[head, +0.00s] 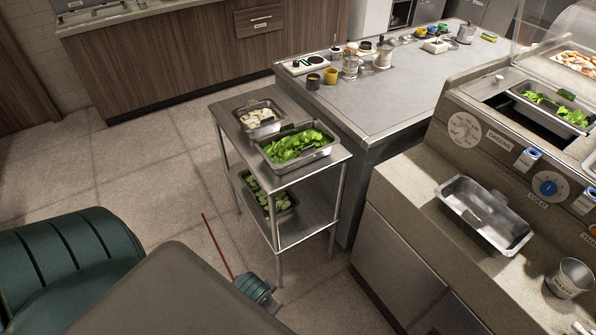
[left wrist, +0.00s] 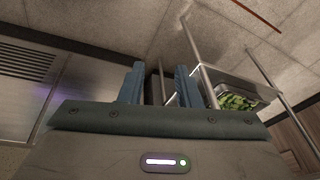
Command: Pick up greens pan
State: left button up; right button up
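A steel pan of leafy greens (head: 305,161) stands on the top shelf of the steel cart (head: 222,116) in the head view, at the shelf's near right end. My left gripper (head: 262,291) is low in front of the cart, apart from it and well below the pan. In the left wrist view the two fingers of the left gripper (left wrist: 160,85) stand apart with nothing held between them. The greens pan cannot be made out there. My right gripper is not in view.
A pan of pale pieces (head: 276,122) sits behind the greens pan. A pan of green slices (head: 286,207) is on the lower shelf. An empty pan (head: 505,240) and a bucket (head: 570,279) stand on the right counter. A red-brown stick (head: 216,245) shows near my gripper.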

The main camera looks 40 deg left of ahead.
pick_arm(q)
notch_tip(320, 180, up, 13)
jog(key=w, duration=0.2)
jog(key=m+g+h, duration=0.1)
jog(key=m+g, duration=0.2)
jog(key=m, duration=0.1)
send_near(308, 148)
jog(key=shift+w, duration=0.15)
jog(key=shift+f, duration=0.15)
notch_tip(308, 148, down, 5)
jog(key=shift+r+p, duration=0.1)
jog(key=shift+p, duration=0.7)
jog(key=shift+f+p, duration=0.35)
jog(key=shift+f, duration=0.1)
notch_tip(308, 148, down, 4)
jog(key=shift+r+p, duration=0.2)
jog(key=shift+p, duration=0.5)
jog(key=shift+a+f, duration=0.1)
jog(key=shift+f, duration=0.35)
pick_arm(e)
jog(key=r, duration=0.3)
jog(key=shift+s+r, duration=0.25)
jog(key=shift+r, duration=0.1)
pick_arm(q)
jog(key=shift+c, duration=0.4)
grip_shut()
